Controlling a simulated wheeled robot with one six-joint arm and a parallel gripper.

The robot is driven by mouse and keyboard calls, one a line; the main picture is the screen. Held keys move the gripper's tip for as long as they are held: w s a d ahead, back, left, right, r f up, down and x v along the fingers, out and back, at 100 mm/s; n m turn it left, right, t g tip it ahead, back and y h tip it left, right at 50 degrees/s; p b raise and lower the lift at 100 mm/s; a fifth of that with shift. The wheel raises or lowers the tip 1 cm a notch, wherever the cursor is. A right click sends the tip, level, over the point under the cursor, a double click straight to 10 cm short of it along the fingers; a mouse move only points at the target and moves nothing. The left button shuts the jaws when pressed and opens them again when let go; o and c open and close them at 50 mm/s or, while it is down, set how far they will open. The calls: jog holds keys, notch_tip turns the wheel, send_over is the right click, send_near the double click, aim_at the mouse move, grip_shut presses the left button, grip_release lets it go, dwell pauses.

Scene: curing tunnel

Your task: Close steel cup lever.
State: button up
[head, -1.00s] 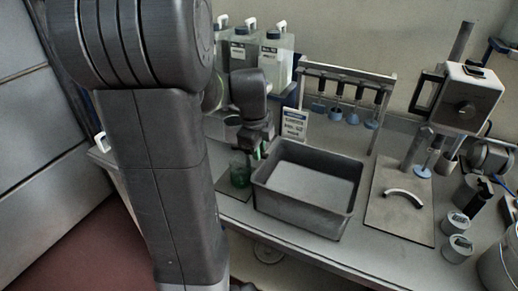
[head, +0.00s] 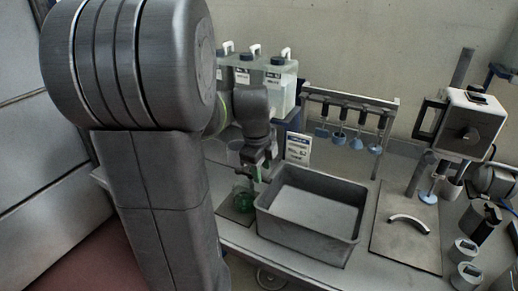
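My gripper (head: 258,178) is at the left of the bench, pointing down above a green-tinted clear beaker (head: 243,196) that stands on a dark mat. I cannot tell whether its fingers touch the beaker, or whether they are open. No lever can be made out for certain. Two small grey metal cups (head: 465,250) stand at the right front of the bench, far from my gripper. A larger metal vessel (head: 507,280) is cut off by the lower right edge.
A grey bin (head: 310,258) stands just right of my gripper. Jugs (head: 279,85) stand behind my gripper.

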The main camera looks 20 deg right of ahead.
notch_tip(320, 180, up, 11)
jog(key=s+a, duration=0.1)
jog(key=shift+s+a+r, duration=0.15)
jog(key=shift+s+a, duration=0.1)
jog(key=shift+a, duration=0.1)
jog(key=f, duration=0.4)
jog(key=w+d+f, duration=0.1)
jog(key=f, duration=0.4)
jog(key=d+f, duration=0.1)
jog(key=f, duration=0.3)
jog(key=shift+w+f, duration=0.3)
jog(key=shift+w, duration=0.1)
